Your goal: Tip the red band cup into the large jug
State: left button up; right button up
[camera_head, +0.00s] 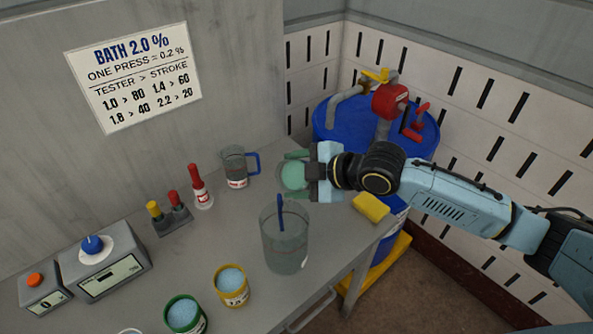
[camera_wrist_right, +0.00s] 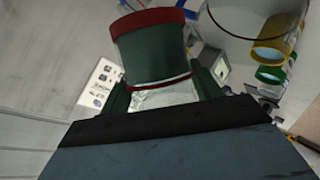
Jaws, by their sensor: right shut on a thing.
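My right gripper (camera_head: 298,174) is shut on the red band cup (camera_head: 292,176), behind the large jug (camera_head: 285,250) in the head view. In the right wrist view the cup (camera_wrist_right: 152,50) sits between the green fingers, with red at its far end and a thin red line near its base. Its pale green inside shows in the head view; its exact tilt is hard to tell. The large jug is clear, stands upright on the bench and has a blue stick in it. Its round rim also shows in the right wrist view (camera_wrist_right: 256,32). My left gripper is not in view.
A smaller jug with a blue handle (camera_head: 236,170) stands behind, with a red bottle (camera_head: 200,188) beside it. Yellow (camera_head: 232,288) and green (camera_head: 186,316) banded cups stand in front. A yellow sponge (camera_head: 371,207) lies at the right edge, near a blue drum (camera_head: 335,130).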

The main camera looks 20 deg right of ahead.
jog(key=shift+s+a+f+n+t+h, duration=0.25)
jog(key=shift+f+n+t+h, duration=0.3)
jog(key=shift+n, duration=0.25)
jog(key=shift+s+a+f+n+t+h, duration=0.1)
jog(key=shift+a+f+n+t+h, duration=0.05)
jog(key=shift+f+n+t+h, duration=0.2)
jog(key=shift+s+a+f+n+t+h, duration=0.1)
jog(key=shift+f+n+t+h, duration=0.1)
jog(key=shift+f+n, duration=0.15)
jog(key=shift+s+a+r+n+t, duration=0.25)
jog(key=shift+n+t, duration=0.15)
jog(key=shift+n, duration=0.1)
jog(key=shift+s+a+r+n+t+h, duration=0.25)
jog(key=shift+n+t+h, duration=0.25)
jog(key=shift+n, duration=0.2)
jog(key=m+p, duration=0.1)
jog(key=p, duration=0.1)
jog(key=w+d+m+g+p, duration=0.1)
jog(key=p, duration=0.2)
jog(key=shift+r+g+y, duration=0.15)
jog(key=shift+g+y, duration=0.15)
jog(key=shift+y, duration=0.1)
jog(key=shift+f+p, duration=0.2)
jog(key=shift+p, duration=0.25)
jog(key=shift+f+m, duration=0.1)
jog(key=shift+m, duration=0.2)
